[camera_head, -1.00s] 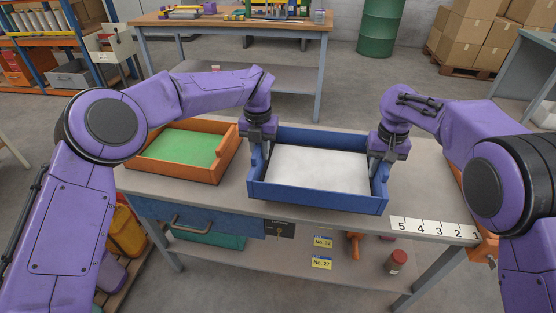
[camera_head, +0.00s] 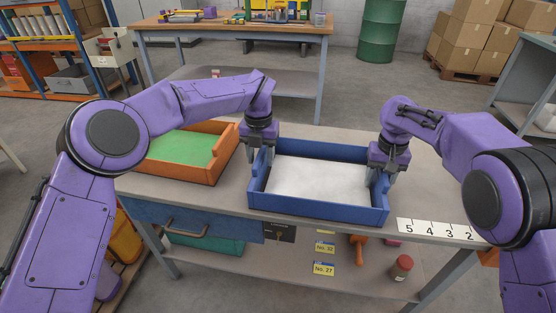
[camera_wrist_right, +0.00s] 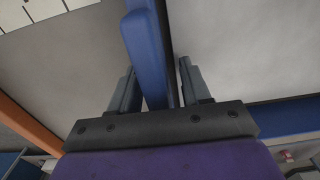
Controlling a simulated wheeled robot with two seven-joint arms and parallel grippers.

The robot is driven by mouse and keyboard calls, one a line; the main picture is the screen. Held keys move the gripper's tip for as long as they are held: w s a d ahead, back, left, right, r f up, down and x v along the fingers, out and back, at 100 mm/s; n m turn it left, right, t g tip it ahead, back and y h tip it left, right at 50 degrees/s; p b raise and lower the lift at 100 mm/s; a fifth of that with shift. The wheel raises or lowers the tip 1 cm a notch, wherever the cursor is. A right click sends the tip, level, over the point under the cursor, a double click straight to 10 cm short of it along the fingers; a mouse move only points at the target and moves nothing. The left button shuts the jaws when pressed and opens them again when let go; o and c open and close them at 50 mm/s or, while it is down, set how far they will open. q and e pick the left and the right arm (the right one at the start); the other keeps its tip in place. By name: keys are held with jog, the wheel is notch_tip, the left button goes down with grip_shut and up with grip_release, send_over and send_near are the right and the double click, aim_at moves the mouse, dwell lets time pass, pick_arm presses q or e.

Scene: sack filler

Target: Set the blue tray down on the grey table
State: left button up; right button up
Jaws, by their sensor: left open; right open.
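The blue tray (camera_head: 318,207) sits level at the front of the grey table (camera_head: 222,197), its front wall along the table's front edge. It holds a white, flat filling. It looks to be resting on the tabletop, though its underside is hidden. My left gripper (camera_head: 258,158) is open at the tray's left wall. My right gripper (camera_head: 376,178) is open at the right wall. In the right wrist view, the right gripper's fingers (camera_wrist_right: 155,85) stand on either side of the blue tray's wall (camera_wrist_right: 146,50), with gaps beside it.
An orange tray (camera_head: 200,172) with a green inside stands left of the blue tray. A numbered white strip (camera_head: 436,230) lies along the front edge at right. A lower shelf (camera_head: 290,257) holds a red jar (camera_head: 402,268). The table behind the blue tray looks clear.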

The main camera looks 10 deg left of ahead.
pick_arm(q)
notch_tip(320, 180, up, 10)
jog(key=shift+r, duration=0.1)
pick_arm(e)
notch_tip(320, 180, up, 12)
jog(key=shift+r, duration=0.1)
dwell(0.4)
